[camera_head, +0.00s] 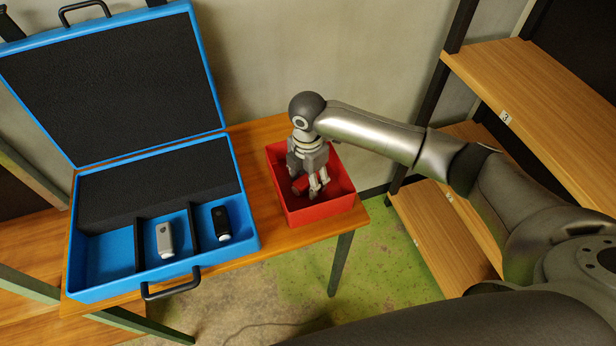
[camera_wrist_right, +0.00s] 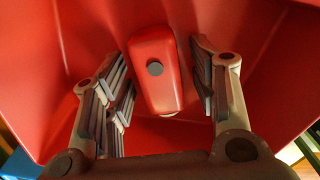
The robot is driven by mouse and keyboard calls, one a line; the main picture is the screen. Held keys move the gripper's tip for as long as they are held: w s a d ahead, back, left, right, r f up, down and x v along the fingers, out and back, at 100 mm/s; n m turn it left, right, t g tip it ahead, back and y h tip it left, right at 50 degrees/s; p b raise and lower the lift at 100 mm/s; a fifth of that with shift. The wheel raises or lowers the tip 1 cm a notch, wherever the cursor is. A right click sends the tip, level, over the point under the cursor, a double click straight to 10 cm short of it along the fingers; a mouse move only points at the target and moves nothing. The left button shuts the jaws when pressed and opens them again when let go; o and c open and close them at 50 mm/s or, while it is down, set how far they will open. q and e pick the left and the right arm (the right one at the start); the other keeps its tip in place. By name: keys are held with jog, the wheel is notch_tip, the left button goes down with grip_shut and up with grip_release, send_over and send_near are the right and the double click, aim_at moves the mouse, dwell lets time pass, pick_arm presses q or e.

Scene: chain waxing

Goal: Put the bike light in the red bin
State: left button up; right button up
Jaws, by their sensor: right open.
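The red bin (camera_head: 322,212) stands on the right end of the wooden table. My right gripper (camera_head: 310,192) reaches down into it from above. A red bike light (camera_wrist_right: 156,72) with a dark round button lies inside the bin, between the gripper's spread fingers. It also shows partly in the head view (camera_head: 301,186), behind the fingers. In the right wrist view the gripper (camera_wrist_right: 165,95) is open, with a gap on each side of the light. Whether the light touches the bin floor is hard to tell. My left gripper is not in view.
An open blue case (camera_head: 250,240) with black foam fills the left of the table. A grey light (camera_head: 165,240) and a black light (camera_head: 220,223) lie in separate compartments; the left compartment is empty. Wooden shelves (camera_head: 540,90) stand at right, beyond my right arm.

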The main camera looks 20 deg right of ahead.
notch_tip(320, 180, up, 12)
jog(key=b, duration=0.1)
jog(key=shift+r, duration=0.15)
